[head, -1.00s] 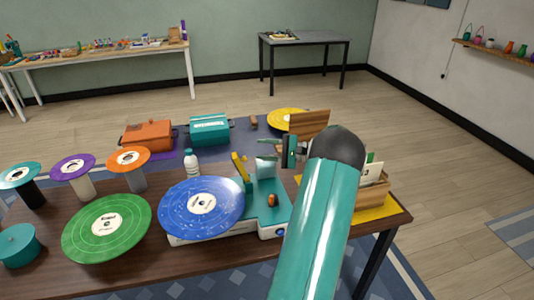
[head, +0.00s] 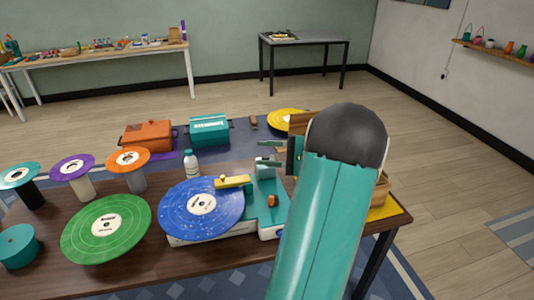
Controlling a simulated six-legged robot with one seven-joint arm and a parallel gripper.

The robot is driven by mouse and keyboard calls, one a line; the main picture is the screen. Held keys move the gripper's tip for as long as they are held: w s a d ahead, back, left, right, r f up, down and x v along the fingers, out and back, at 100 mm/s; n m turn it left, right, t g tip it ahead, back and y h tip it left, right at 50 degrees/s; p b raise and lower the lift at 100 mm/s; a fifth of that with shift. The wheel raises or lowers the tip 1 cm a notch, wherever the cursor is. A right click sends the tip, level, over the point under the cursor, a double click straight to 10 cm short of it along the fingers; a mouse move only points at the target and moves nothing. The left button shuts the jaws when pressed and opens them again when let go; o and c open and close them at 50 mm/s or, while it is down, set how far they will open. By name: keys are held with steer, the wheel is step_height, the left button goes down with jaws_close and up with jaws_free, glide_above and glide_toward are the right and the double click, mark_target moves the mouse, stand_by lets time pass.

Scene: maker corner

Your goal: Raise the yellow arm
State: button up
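The yellow arm (head: 233,181) belongs to the teal and white turntable (head: 266,212). It lies low, pointing left, with its free end over the right edge of the blue record (head: 202,206). My gripper (head: 268,153) is above and right of the yellow arm, near the upright teal block at the turntable's back. Its two fingers point left with a gap between them, and nothing shows in the gap. It appears apart from the yellow arm. My own arm hides the gripper's base and part of the turntable's right side.
A white bottle (head: 191,165) stands behind the blue record. A green record (head: 106,228) and several records on stands are to the left. An orange case (head: 147,137) and a teal case (head: 210,130) sit behind. A wooden crate (head: 380,188) is partly hidden at right.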

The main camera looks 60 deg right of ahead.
stand_by(0.4)
steer(key=w+a+r+n+g+y, duration=0.1)
steer(key=w+a+n+g, duration=0.3)
steer(key=a, duration=0.8)
steer(key=w+a+n+g, duration=0.2)
steer(key=w+a+g, duration=0.35)
steer(key=a, duration=0.65)
steer(key=s+a+n+h, duration=0.4)
steer(key=s+a+n, duration=0.1)
steer(key=a, duration=0.5)
steer(key=s+a+r+n+g+h, duration=0.1)
steer(key=s+a+n+h, duration=0.3)
steer(key=a+n, duration=0.3)
steer(key=a, duration=0.3)
steer(key=shift+s+r, duration=0.2)
steer(key=shift+s, duration=0.15)
steer(key=shift+w, duration=0.1)
